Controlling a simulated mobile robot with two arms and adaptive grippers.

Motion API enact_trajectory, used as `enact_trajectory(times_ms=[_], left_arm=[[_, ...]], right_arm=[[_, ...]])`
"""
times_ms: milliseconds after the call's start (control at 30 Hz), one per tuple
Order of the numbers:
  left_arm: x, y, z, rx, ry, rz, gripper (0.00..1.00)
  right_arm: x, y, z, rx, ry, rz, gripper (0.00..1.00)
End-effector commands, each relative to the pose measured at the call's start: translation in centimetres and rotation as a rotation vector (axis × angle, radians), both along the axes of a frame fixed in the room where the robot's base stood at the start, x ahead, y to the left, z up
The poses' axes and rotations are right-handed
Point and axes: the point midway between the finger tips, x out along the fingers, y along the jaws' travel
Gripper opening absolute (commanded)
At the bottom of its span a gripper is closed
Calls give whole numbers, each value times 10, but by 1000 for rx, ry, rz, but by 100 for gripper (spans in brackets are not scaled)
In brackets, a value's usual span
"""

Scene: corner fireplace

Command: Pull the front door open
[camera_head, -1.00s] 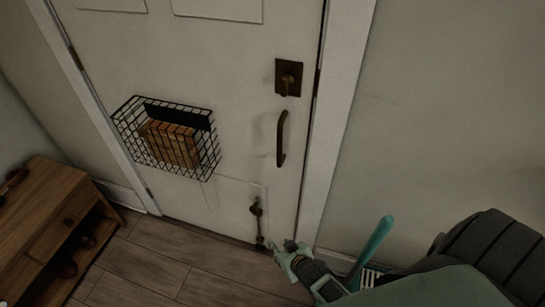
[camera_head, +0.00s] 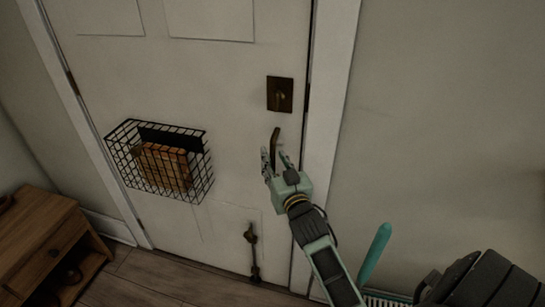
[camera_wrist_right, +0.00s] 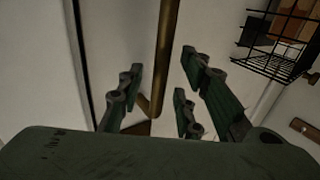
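The white front door (camera_head: 215,75) is shut in its frame in the head view. Its dark curved pull handle (camera_head: 275,146) is near the right edge, below a square lock plate (camera_head: 280,94). My right gripper (camera_head: 275,158) is at the handle's lower part, partly hiding it. In the right wrist view, the handle (camera_wrist_right: 163,60) runs between the open fingers of my right gripper (camera_wrist_right: 160,85), with gaps on both sides. The fingers are not closed on it. My left gripper is not in view.
A black wire basket (camera_head: 200,188) holding brown items hangs on the door. A dark bolt-like fitting (camera_head: 251,250) sits low on the door. A wooden cabinet (camera_head: 42,245) stands at the lower left. Bare wall is to the right.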

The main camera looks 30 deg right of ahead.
Motion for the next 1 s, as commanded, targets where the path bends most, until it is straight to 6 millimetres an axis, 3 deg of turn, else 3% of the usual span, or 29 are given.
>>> enact_trajectory(times_ms=[200,467,833,1000], left_arm=[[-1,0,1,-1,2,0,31],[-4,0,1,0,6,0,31],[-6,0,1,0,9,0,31],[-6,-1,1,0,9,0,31]], right_arm=[[18,-5,0,0,0,1,33],[19,-5,-1,0,1,1,33],[19,-5,-1,1,2,1,1],[19,-5,-1,1,2,1,0]])
